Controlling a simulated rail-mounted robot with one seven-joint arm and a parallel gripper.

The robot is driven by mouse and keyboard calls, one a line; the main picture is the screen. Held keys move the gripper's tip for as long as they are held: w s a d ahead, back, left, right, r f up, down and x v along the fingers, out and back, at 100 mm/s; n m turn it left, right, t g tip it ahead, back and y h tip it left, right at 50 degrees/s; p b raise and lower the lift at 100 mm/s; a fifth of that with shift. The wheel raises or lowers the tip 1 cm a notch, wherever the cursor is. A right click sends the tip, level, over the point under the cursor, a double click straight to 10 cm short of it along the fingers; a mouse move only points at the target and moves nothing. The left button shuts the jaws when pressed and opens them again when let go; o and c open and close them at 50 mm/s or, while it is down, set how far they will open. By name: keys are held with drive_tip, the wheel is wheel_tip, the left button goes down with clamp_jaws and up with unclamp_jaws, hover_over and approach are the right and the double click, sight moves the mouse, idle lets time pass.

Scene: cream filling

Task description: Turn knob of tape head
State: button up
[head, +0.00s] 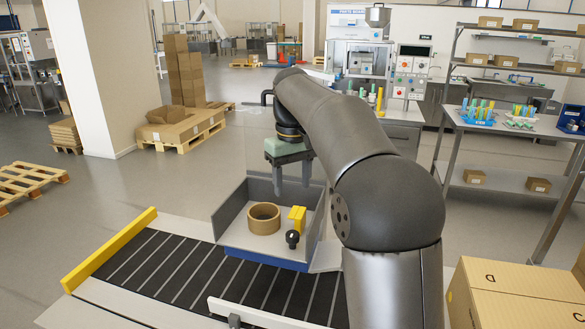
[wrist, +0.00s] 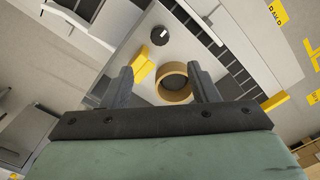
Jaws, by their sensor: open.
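The tape head shows a round brown tape roll (head: 264,218), a yellow block (head: 297,218) and a black knob (head: 292,238) on a grey tray with a blue front (head: 265,259). In the wrist view the black knob (wrist: 159,35) has a small white mark and lies beyond the yellow block (wrist: 143,68), and the tape roll (wrist: 173,82) is right of the block. My gripper (head: 293,182) is open, above the back of the tray. In the wrist view its fingers (wrist: 163,85) stand either side of the yellow block and tape roll, with nothing visibly held.
A striped black conveyor (head: 170,262) with a yellow end rail (head: 112,249) runs under the tray. The tray's raised grey walls (head: 231,208) stand near my fingers. Cardboard boxes (head: 515,290) are at the front right.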

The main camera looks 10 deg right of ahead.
drive_tip(key=shift+r, duration=1.7)
drive_tip(key=s+f+m, duration=0.1)
drive_tip(key=s+f, duration=0.9)
drive_tip(key=s, duration=0.5)
drive_tip(key=s+f+m, duration=0.2)
drive_tip(key=s+f, duration=0.9)
drive_tip(key=s, duration=0.5)
drive_tip(key=shift+a+f+t, duration=0.2)
drive_tip(key=shift+a+t, duration=0.2)
